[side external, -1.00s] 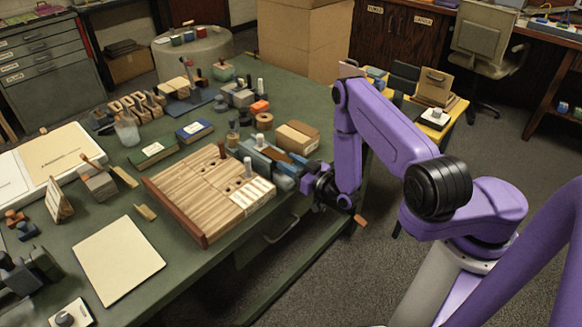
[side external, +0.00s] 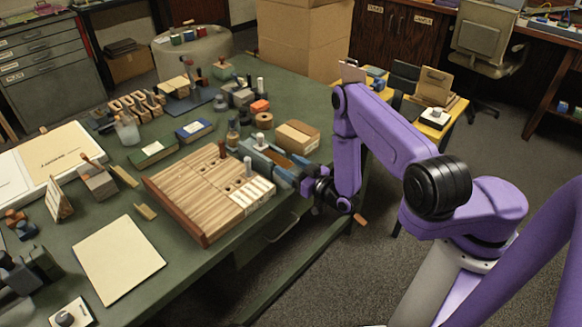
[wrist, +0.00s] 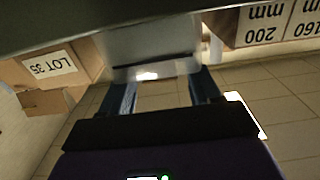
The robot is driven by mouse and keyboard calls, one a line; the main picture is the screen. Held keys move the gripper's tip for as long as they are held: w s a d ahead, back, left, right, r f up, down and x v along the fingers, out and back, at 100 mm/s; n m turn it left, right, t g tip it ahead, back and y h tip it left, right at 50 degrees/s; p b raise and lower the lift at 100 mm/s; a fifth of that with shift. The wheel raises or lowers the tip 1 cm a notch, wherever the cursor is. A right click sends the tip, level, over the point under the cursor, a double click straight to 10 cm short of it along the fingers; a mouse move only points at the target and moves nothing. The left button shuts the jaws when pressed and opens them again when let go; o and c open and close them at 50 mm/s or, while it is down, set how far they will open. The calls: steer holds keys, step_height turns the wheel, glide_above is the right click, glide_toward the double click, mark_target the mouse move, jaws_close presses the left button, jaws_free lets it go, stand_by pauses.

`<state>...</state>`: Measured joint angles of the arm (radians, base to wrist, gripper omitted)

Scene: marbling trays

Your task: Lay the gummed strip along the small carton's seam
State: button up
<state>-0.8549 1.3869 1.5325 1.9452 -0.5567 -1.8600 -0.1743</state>
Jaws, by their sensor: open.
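The small carton (side external: 297,137), a brown box with a paler band on top, sits near the table's right edge, just behind my gripper. My gripper (side external: 291,176) is low at that edge, beside a long grey-blue holder (side external: 262,160) with a brown top. In the wrist view, my gripper (wrist: 162,88) shows two blue fingers, apart. A pale grey, shiny piece (wrist: 148,45) lies beyond and between the fingertips; I cannot tell whether they touch it. A brown box marked LOT 35 (wrist: 50,66) is at left. I cannot make out the gummed strip for certain.
A slatted wooden board (side external: 190,190) with pegs lies left of my gripper. A brown roll (side external: 264,121) and bottles crowd behind. Boxes marked 200 mm and 160 mm (wrist: 265,25) show upside down at upper right in the wrist view. A pale sheet (side external: 118,258) lies front left.

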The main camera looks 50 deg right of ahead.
steer(key=s, duration=0.6)
steer(key=shift+s, duration=0.4)
steer(key=shift+o, duration=0.6)
steer(key=shift+s, duration=0.4)
